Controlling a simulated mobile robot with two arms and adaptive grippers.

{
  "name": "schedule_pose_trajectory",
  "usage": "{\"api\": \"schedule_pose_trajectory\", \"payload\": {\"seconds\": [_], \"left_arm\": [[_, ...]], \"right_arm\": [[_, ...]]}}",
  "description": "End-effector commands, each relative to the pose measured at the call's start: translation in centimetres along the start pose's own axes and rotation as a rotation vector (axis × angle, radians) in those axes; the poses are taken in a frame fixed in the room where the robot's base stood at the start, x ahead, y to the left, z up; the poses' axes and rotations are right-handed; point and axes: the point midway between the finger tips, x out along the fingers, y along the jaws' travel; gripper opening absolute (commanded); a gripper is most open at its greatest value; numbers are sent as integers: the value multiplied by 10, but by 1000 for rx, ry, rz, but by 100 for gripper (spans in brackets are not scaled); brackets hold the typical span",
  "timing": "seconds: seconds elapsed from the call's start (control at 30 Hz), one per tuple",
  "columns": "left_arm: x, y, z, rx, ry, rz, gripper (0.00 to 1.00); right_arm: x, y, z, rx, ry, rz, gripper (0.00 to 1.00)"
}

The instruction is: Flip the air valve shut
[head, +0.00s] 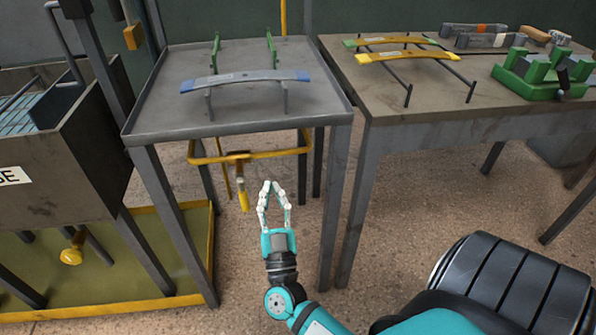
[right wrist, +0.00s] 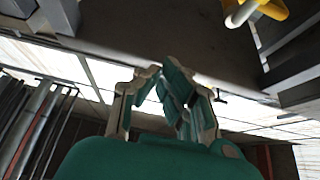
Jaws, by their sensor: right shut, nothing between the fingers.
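The air valve appears to be the yellow lever (head: 242,190) hanging down from a yellow pipe (head: 277,153) below the front edge of the grey rack table. Its handle points down, slightly tilted. My right gripper (head: 271,187) is shut and empty, pointing up in the head view just right of the lever, with a gap between them in the picture. The right wrist view shows its fingers (right wrist: 168,75) closed, and a yellow part with a pale end (right wrist: 258,10) at the top right, possibly the valve. My left gripper is out of view.
The grey rack table (head: 150,115) carries a blue-ended leaf spring (head: 245,79) on posts. At right, a workbench (head: 420,110) holds yellow springs (head: 405,55) and a green vise (head: 545,72). A bin (head: 75,150) and a yellow knob (head: 72,252) stand at left. The table legs flank the lever.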

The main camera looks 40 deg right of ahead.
Motion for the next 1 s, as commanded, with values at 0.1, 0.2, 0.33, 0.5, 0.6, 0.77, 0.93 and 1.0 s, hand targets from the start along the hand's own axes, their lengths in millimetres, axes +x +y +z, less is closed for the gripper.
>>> {"api": "schedule_pose_trajectory", "payload": {"seconds": [0.1,0.2,0.33,0.5,0.6,0.77,0.93,1.0], "left_arm": [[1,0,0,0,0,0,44],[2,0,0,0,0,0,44],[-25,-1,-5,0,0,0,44],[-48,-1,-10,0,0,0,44],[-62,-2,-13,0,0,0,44],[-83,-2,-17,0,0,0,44],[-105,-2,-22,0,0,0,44],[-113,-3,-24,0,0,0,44]], "right_arm": [[-26,0,2,0,-5,-1,0],[-46,0,1,0,-5,-1,0],[-47,-19,8,-8,-64,-100,0],[-60,-42,30,-17,-166,-232,0],[-70,-53,43,-21,-231,-303,0],[-92,-66,64,-29,-343,-408,0],[-119,-73,84,-42,-470,-508,0],[-131,-75,92,-47,-520,-543,0]]}}
